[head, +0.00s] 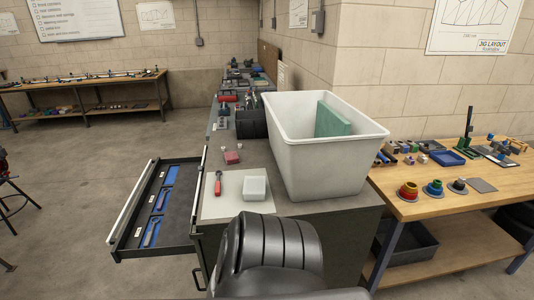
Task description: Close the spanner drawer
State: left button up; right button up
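The spanner drawer (182,226) is pulled out to the left from the side of the grey cabinet (338,230). It is a shallow dark tray with a pale front panel (127,209) on its far left edge. Blue inserts (172,175) with white labels lie in it, and spanners (152,232) rest on the nearer ones. The drawer's right end meets the cabinet. Neither of my grippers shows in the head view, so I cannot see whether they are open or shut. A dark ribbed part of my own body covers some of the cabinet's near side.
On the cabinet top stand a large white bin (328,160) with a green board, a white block (255,188), a red-handled tool (218,183) and a red block (232,158). A wooden bench (428,207) stands at right. The floor (80,190) left of the drawer is clear.

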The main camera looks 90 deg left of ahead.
aim_at(171, 237)
jog(key=z, duration=0.05)
jog(key=k, duration=2.35)
jog(key=u, duration=3.55)
jog(key=i, duration=0.55)
jog(key=z, duration=2.2)
